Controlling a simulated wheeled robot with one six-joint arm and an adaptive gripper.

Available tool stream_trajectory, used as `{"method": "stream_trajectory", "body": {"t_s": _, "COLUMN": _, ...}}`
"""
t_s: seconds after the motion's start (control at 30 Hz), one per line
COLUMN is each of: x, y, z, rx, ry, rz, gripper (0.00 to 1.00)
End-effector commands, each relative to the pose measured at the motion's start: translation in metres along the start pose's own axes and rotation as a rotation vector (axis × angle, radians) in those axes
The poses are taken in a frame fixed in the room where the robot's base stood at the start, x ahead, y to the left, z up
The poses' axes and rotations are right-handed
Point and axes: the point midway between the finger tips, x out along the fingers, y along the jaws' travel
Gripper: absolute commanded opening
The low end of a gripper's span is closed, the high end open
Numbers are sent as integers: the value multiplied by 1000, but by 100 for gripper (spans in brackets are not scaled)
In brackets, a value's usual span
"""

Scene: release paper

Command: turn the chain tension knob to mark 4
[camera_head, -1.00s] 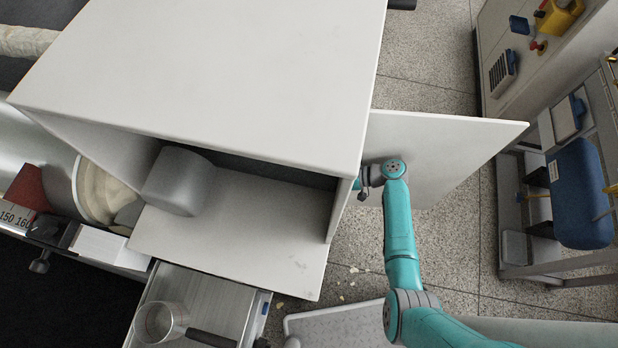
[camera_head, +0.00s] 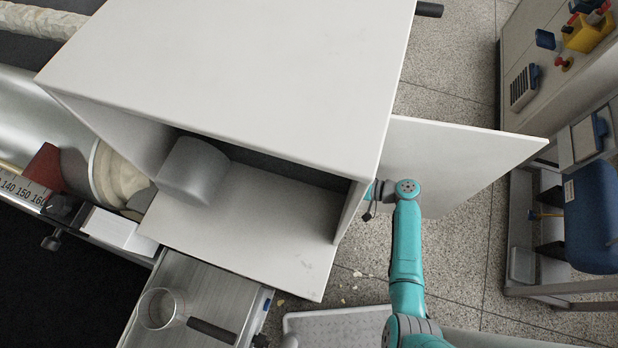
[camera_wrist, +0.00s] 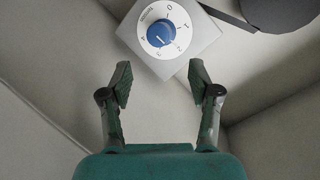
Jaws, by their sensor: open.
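The blue chain tension knob (camera_wrist: 161,33) sits in a round white dial on a square grey plate (camera_wrist: 190,62), at the top middle of the wrist view. I cannot clearly tell which mark the knob points to. My gripper (camera_wrist: 160,75) is open and empty. Its two green fingers are spread, with the tips short of the knob in the picture and apart from it. In the head view my gripper is hidden by the white cabinet (camera_head: 240,75), and the knob does not show.
An open white door panel (camera_head: 460,160) stands right of the cabinet, close to my arm. A dark round part (camera_wrist: 278,10) is near the dial.

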Motion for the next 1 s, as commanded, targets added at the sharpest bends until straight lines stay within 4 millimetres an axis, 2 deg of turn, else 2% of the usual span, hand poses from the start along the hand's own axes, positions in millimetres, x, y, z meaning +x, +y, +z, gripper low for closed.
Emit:
{"method": "stream_trajectory", "body": {"t_s": 0.4, "x": 9, "y": -11, "z": 22, "rx": 956, "ry": 213, "rz": -1, "gripper": 62}}
{"method": "stream_trajectory", "body": {"t_s": 0.6, "x": 9, "y": -14, "z": 31, "rx": 1318, "ry": 296, "rz": -45, "gripper": 62}}
{"method": "stream_trajectory", "body": {"t_s": 0.8, "x": 8, "y": -14, "z": 33, "rx": 1472, "ry": 333, "rz": -72, "gripper": 62}}
{"method": "stream_trajectory", "body": {"t_s": 1.0, "x": 22, "y": -12, "z": 29, "rx": 1484, "ry": 332, "rz": -75, "gripper": 62}}
